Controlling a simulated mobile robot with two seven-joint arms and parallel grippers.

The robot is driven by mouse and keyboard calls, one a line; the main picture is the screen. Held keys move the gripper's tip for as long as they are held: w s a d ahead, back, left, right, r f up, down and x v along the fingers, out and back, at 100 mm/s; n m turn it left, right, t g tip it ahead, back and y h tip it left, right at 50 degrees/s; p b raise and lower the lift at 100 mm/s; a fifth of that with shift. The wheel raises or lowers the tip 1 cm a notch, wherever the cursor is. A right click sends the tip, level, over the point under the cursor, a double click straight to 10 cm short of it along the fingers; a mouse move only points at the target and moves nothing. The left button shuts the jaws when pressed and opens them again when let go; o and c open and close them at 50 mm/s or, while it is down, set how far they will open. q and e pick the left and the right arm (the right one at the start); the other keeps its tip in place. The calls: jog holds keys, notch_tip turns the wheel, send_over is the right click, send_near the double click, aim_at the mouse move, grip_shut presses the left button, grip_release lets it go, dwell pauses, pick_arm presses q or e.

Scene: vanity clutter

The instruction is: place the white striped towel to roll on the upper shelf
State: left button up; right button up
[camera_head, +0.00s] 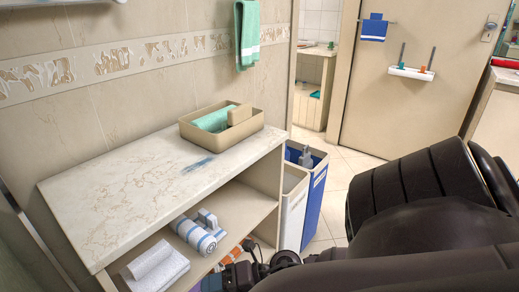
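A white towel roll with blue stripes (199,234) lies on the shelf board (238,208) just under the cabinet top. The fingertips are not clear. My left gripper is not in view.
A beige bin (262,122) with a green cloth stands on the marble top (110,200), whose near part is clear. White and blue bins (314,205) stand right of the cabinet. A green towel (247,40) hangs on the wall. A door stands behind.

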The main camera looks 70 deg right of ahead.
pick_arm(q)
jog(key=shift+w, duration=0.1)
pick_arm(e)
jog(key=s+a+f+m+g+h, duration=0.1)
jog(key=s+a+f+m+h, duration=0.1)
jog(key=s+m, duration=0.4)
jog(key=s+a+f+m+g+h, duration=0.2)
jog(key=s+a+f+m+h, duration=0.1)
jog(key=m, duration=1.3)
jog(key=s+f+h, duration=0.1)
jog(key=s+f, duration=0.1)
jog(key=s, duration=0.1)
jog(key=shift+a+h, duration=0.25)
jog(key=shift+h, duration=0.05)
pick_arm(q)
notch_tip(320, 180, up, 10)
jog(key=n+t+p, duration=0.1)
jog(key=p, duration=1.2)
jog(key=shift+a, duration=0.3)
pick_arm(e)
notch_tip(320, 180, up, 10)
jog(key=m+t, duration=0.1)
jog(key=shift+d, duration=0.3)
